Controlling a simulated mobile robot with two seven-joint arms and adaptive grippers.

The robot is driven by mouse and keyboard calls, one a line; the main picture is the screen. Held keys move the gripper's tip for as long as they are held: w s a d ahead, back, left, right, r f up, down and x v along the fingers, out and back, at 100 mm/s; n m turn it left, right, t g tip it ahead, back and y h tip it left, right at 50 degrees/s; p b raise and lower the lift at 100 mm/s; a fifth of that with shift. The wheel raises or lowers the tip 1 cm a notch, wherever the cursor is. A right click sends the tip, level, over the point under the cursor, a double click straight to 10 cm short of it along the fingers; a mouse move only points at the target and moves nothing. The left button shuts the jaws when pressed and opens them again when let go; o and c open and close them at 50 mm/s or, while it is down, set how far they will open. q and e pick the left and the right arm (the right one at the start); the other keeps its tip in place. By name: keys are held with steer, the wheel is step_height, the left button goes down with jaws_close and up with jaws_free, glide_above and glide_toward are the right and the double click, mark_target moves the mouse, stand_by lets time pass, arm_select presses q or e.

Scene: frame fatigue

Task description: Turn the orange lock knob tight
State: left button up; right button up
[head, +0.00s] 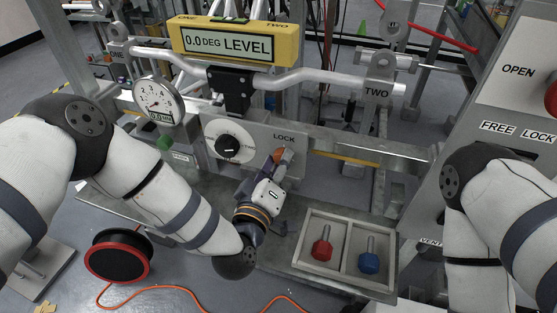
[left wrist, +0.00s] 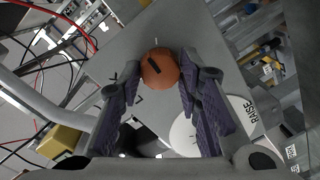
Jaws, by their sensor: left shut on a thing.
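The orange lock knob (head: 281,154) sits on the grey panel just under the word LOCK, and its round face with a dark slot shows in the left wrist view (left wrist: 158,70). My left gripper (head: 277,163) reaches it from below. Its purple-padded fingers are closed on both sides of the knob, and they partly hide it in the head view. My right arm comes in at the right, but its gripper is out of view.
A black dial (head: 228,146) on a white disc is left of the knob. A round gauge (head: 158,101) and a yellow level display (head: 235,43) are above. A divided tray (head: 302,262) with red and blue knobs stands below right. A red-rimmed reel (head: 118,256) lies lower left.

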arm_select(q)
steer(key=m, duration=0.2)
steer(key=m+p, duration=0.1)
steer(key=m, duration=0.1)
steer(key=shift+r+m+y, duration=0.2)
steer(key=shift+m+y, duration=0.1)
arm_select(e)
steer(key=shift+w+r+t, duration=0.4)
steer(key=shift+w+r, duration=0.55)
steer(key=shift+r, duration=0.1)
arm_select(q)
steer(key=shift+m, duration=0.3)
steer(key=o, duration=1.1)
steer(key=shift+f, duration=0.1)
steer(key=shift+o, duration=0.2)
steer(key=f+v, duration=0.1)
steer(key=v, duration=1.1)
steer(key=shift+r, duration=0.3)
steer(key=shift+d, duration=0.1)
